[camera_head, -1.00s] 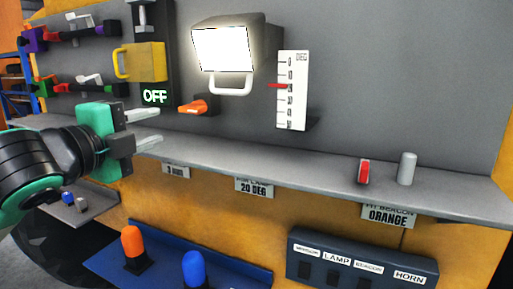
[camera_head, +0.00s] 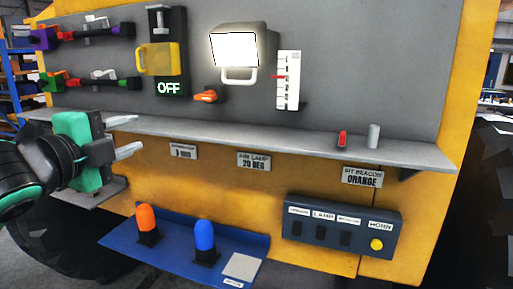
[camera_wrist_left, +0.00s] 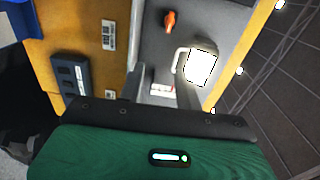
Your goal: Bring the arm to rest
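My left gripper (camera_head: 124,137) is at the left of the head view, in front of the grey shelf's left part. Its two fingers stand apart with nothing between them. In the left wrist view the gripper's dark and green body fills the bottom, and the fingers (camera_wrist_left: 160,88) are apart over the grey panel. My left arm comes in from the left edge. My right gripper is in neither view.
A lit lamp (camera_head: 235,50) with a handle, an orange lever (camera_head: 206,96) and a scale (camera_head: 288,80) are on the grey panel. The grey shelf (camera_head: 270,138) juts out below. A blue tray (camera_head: 170,248) holds orange (camera_head: 146,217) and blue (camera_head: 204,235) beacons. A switch box (camera_head: 340,228) is right.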

